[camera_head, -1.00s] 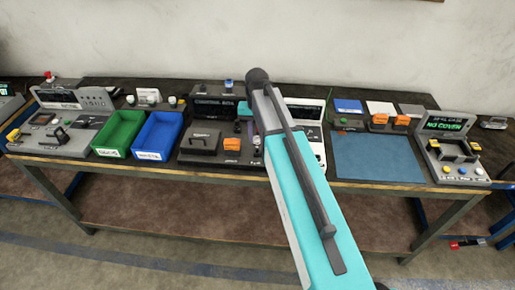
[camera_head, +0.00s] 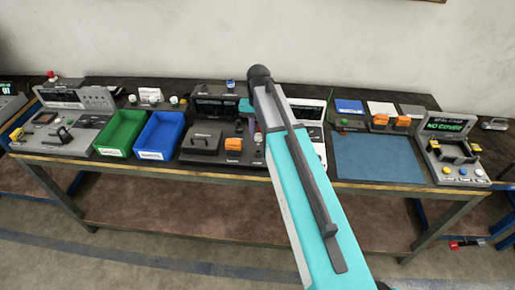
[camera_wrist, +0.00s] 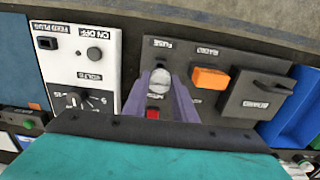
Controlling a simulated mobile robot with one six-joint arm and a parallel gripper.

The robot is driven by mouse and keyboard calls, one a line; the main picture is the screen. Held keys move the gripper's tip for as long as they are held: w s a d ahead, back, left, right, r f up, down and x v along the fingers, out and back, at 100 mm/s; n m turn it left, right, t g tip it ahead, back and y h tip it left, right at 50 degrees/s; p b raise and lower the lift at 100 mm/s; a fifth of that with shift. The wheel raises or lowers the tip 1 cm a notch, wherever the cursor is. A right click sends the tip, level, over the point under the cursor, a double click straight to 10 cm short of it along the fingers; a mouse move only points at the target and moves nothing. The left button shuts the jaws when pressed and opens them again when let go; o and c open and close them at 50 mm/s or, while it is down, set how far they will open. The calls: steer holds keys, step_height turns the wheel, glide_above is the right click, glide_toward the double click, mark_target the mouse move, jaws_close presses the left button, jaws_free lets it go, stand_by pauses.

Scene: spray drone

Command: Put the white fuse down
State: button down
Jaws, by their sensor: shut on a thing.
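The white fuse (camera_wrist: 161,77) shows in the wrist view as a pale round end between the two purple fingers of my gripper (camera_wrist: 160,86). My gripper is shut on it. The fuse is over the dark control panel (camera_wrist: 215,65), just below the FUSE label and left of an orange block (camera_wrist: 210,78). I cannot tell whether it touches the panel or is held above it. In the head view my teal arm hides most of the gripper and the fuse.
A red button (camera_wrist: 153,114) is close to the fingers. A white meter box (camera_wrist: 80,60) with a knob stands on one side, a black handled cover (camera_wrist: 255,95) on the other. A green bin (camera_head: 120,134), a blue bin (camera_head: 158,137) and a blue mat (camera_head: 378,158) share the bench.

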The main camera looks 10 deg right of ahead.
steer(key=s+d+f+n+b, duration=0.2)
steer(key=s+d+n+b, duration=0.2)
steer(key=d+n+b, duration=0.3)
steer(key=n+b, duration=0.2)
steer(key=b, duration=0.1)
steer(key=shift+s+f+b, duration=0.2)
steer(key=shift+f+b, duration=0.1)
steer(key=shift+f, duration=0.1)
stand_by(0.3)
